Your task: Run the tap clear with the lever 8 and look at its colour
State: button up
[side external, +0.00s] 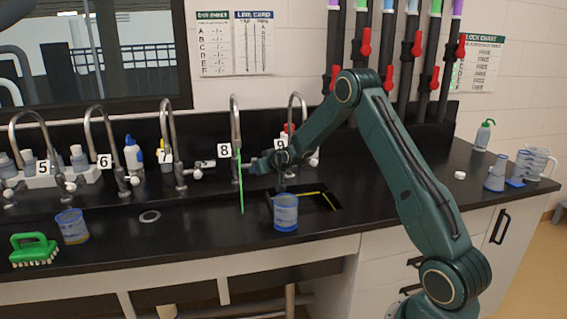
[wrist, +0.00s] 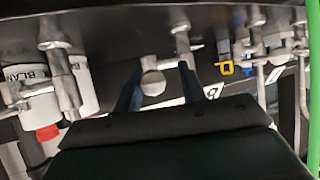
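Tap 8 (side external: 235,120) is a tall metal gooseneck beside a white card marked 8 (side external: 224,150). A thin bright green stream (side external: 240,195) falls from it; a green strip (wrist: 313,90) also shows at the right edge of the wrist view. My gripper (side external: 262,167) is at the tap's right side, low, near its lever. In the wrist view my gripper (wrist: 158,88) has its two dark fingers apart, with a round metal lever end (wrist: 152,82) between them. Gaps show beside it, so the fingers do not look closed on it. The lever is mostly hidden in the side view.
A blue-rimmed beaker (side external: 286,213) stands by the sink opening (side external: 318,199). Another beaker (side external: 72,227) and a green brush (side external: 34,250) are at left. Neighbouring taps (side external: 170,140) stand close along the back. A red-capped bottle (wrist: 47,132) shows in the wrist view.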

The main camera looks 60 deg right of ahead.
jog(key=shift+w+a, duration=0.25)
jog(key=shift+a, duration=0.3)
jog(key=shift+s+d, duration=0.1)
jog(key=shift+d, duration=0.15)
jog(key=v, duration=0.7)
dwell(0.3)
jog(key=shift+a, duration=0.1)
